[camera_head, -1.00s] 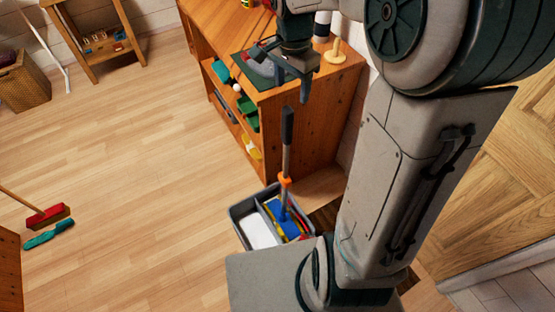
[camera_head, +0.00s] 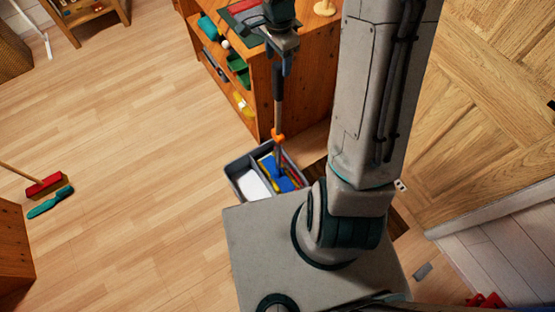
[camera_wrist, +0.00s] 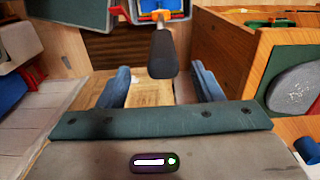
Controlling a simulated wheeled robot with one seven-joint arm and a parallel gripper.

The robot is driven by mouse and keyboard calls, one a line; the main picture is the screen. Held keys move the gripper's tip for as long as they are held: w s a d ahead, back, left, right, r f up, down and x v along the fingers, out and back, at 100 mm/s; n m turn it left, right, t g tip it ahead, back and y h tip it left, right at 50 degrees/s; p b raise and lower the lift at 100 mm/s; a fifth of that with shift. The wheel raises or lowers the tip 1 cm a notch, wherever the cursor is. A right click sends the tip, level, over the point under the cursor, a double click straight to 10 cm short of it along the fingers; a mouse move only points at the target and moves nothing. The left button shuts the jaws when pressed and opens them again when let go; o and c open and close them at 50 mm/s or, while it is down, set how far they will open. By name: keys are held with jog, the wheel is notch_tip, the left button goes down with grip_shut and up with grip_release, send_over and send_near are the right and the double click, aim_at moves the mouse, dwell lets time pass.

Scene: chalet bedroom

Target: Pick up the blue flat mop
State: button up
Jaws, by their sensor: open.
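The blue flat mop stands upright in a grey two-part bucket (camera_head: 229,176) on the floor, its blue head (camera_head: 284,180) low in the right compartment. Its pole has an orange collar (camera_head: 278,137) and a dark grip (camera_head: 277,85) at the top. My gripper (camera_head: 282,62) is at the top end of that grip. In the wrist view my gripper (camera_wrist: 162,85) is open, its two blue-grey fingers apart, and the dark grip (camera_wrist: 163,52) shows centred between them, slightly beyond. I cannot tell whether the grip is fully between the fingers.
A wooden shelf unit (camera_head: 300,85) with green and yellow items stands close beside the gripper, to its right in the wrist view. A red brush (camera_head: 45,184) and a teal brush head (camera_head: 50,202) lie at the left. The floor between is clear.

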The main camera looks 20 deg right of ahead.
aim_at(278, 64)
jog(key=shift+w+f+p, duration=0.2)
jog(key=shift+f+p, duration=0.25)
jog(key=shift+f, duration=1.8)
grip_shut()
jog(key=shift+r, duration=0.15)
